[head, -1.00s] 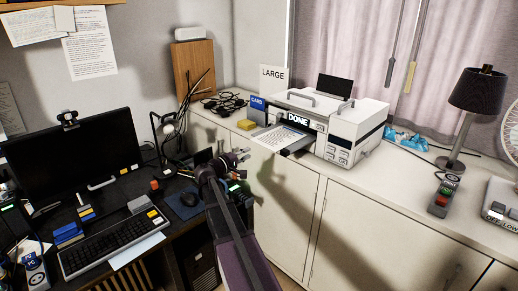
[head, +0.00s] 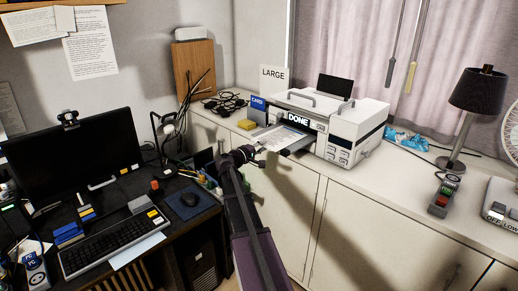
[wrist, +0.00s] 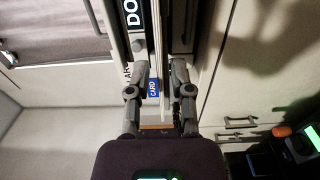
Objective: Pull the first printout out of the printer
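The white printer (head: 352,117) stands on the cabinet top with a "DONE" sign on its front. A printed sheet (head: 281,137) lies on the output tray (head: 301,142) that sticks out at its left. My gripper (head: 256,156) is just in front of the tray's outer end. In the wrist view my gripper (wrist: 161,68) is open, with its two fingers apart on either side of the tray's edge-on strip. Nothing is visibly clamped. I cannot tell whether the sheet itself lies between the fingertips.
A blue "CARD" box (head: 257,104), a yellow block (head: 246,125) and black cables (head: 226,103) are left of the printer. A "LARGE" sign (head: 273,79) stands behind. The desk with a monitor (head: 70,160) is at left. A lamp (head: 477,95) stands at right.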

